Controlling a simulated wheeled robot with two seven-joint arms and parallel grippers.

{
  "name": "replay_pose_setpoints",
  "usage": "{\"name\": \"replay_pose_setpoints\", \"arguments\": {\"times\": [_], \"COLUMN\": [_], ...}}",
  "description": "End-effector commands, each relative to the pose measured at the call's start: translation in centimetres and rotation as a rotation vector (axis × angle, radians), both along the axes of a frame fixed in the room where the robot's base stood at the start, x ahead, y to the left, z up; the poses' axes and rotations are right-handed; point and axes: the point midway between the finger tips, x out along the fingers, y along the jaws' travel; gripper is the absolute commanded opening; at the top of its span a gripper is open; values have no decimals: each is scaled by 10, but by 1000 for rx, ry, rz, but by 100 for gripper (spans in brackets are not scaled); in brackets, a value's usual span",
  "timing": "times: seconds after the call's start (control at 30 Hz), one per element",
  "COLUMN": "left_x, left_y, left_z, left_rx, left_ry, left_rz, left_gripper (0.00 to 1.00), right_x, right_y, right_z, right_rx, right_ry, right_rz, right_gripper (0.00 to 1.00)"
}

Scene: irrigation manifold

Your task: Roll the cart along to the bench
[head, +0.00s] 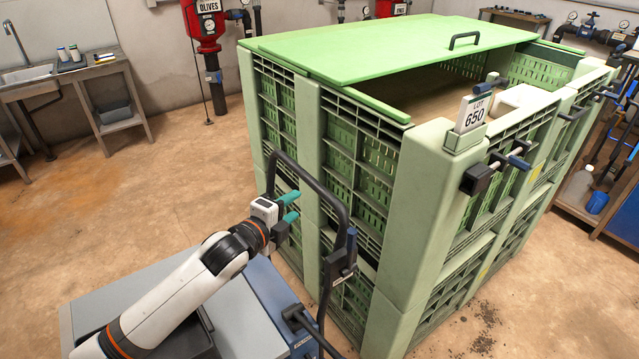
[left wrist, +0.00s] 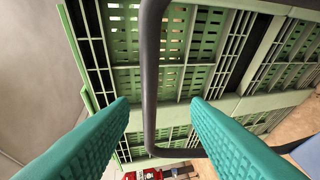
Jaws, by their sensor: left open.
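A cart (head: 130,285) with a grey top and blue side stands at the lower left of the head view. Its black tubular handle (head: 309,178) rises in a loop before the green crate. My left gripper (head: 293,207), with teal fingers, is open beside the handle. In the left wrist view the handle (left wrist: 151,75) runs upright between the two fingertips in the picture; I cannot tell whether it lies between them in depth. My right gripper is not in view. A bench with a sink (head: 30,72) stands at the back left.
A large green slatted crate (head: 425,190) with a partly open lid (head: 400,45) and a "LOT 650" sign (head: 472,113) fills the middle and right, close to the handle. Brown floor (head: 180,185) lies clear toward the sink. Red valves (head: 205,25) stand at the wall.

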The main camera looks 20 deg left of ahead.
Motion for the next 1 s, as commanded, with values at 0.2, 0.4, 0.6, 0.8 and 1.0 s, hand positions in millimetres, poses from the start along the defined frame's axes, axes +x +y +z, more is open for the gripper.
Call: {"name": "replay_pose_setpoints", "arguments": {"times": [0.2, 0.4, 0.6, 0.8, 1.0], "left_x": [19, 56, 91, 112, 118], "left_y": [-3, -14, -24, -29, -30], "left_z": [9, 2, -5, -11, -12], "left_rx": [39, 37, 38, 37, 39], "left_ry": [-40, -38, -37, -35, -37], "left_rz": [-20, -18, -20, -18, -20], "left_gripper": [43, 43, 43, 43, 43], "right_x": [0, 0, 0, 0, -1], "right_y": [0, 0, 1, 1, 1], "right_z": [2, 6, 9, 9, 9], "right_rx": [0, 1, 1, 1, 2], "right_ry": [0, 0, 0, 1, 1], "right_rz": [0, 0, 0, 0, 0], "right_gripper": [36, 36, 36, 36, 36]}}
